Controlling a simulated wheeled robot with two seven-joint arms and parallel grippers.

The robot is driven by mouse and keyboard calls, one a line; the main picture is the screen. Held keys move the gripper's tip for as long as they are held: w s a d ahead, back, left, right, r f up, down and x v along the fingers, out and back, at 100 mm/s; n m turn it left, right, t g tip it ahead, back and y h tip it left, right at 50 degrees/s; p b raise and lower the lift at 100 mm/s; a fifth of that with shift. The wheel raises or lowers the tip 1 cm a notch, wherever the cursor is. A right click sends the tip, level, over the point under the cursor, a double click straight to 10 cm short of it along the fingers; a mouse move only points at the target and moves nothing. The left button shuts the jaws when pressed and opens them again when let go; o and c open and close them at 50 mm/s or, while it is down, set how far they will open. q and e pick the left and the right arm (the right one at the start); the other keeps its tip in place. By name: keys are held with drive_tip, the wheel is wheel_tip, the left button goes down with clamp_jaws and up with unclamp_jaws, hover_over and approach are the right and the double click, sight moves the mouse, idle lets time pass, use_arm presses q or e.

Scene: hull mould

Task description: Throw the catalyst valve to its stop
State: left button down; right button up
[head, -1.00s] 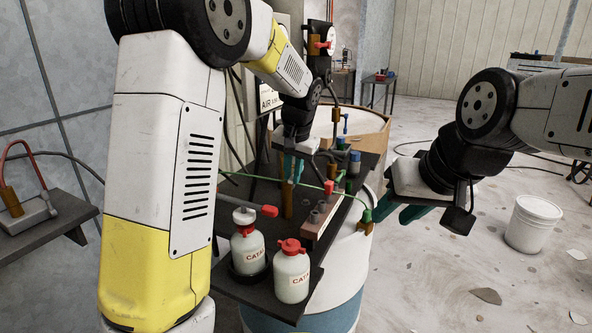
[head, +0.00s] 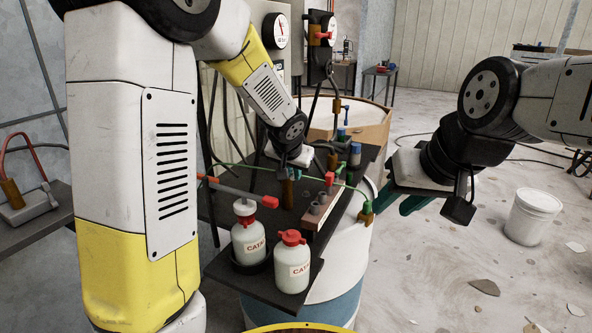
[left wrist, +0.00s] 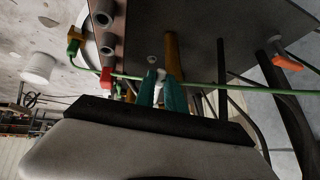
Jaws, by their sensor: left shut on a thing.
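My left gripper (left wrist: 162,94) has teal fingers close together on a small pale piece (left wrist: 160,74) beside a brass post (left wrist: 172,55). I cannot tell if this piece is the catalyst valve's handle. My right gripper (head: 397,202) has teal fingers apart and empty, right of the shelf.
The dark shelf (head: 262,292) carries a block (head: 318,212) with grey sockets and several coloured fittings. A green hose (head: 240,167) crosses near my left gripper. A white drum stands below. A white bucket (head: 533,215) stands on the open floor at right.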

use_arm(q)
drive_tip(key=c, duration=1.4)
unclamp_jaws()
drive_tip(key=v, duration=0.8)
drive_tip(key=shift+d, duration=0.1)
